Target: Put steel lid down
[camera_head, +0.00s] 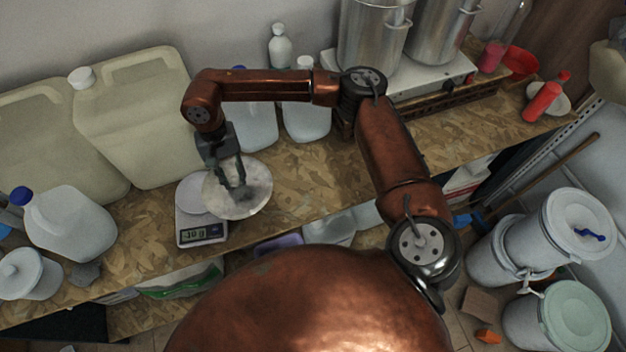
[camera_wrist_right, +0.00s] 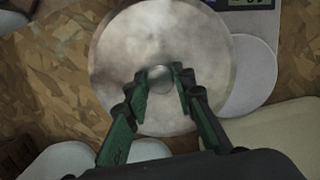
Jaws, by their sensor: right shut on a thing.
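The steel lid (camera_head: 254,183) is a round, pale metal disc over the bench, partly in front of the kitchen scale. My right gripper (camera_head: 243,190) comes down over its middle and is shut on the lid's knob. In the right wrist view the lid (camera_wrist_right: 120,60) fills the upper middle, with its round knob between the fingers of the gripper (camera_wrist_right: 163,85). The lid overlaps part of the scale; I cannot tell whether it touches the scale or the bench. My left gripper does not show.
The scale (camera_head: 200,233) has a lit display. Large jugs (camera_head: 135,115) stand to the left, and smaller bottles (camera_head: 305,118) behind the arm. Steel pots (camera_head: 372,35) stand at the back right. Bare wooden bench (camera_head: 300,170) lies right of the lid. White drums (camera_head: 550,240) stand on the floor.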

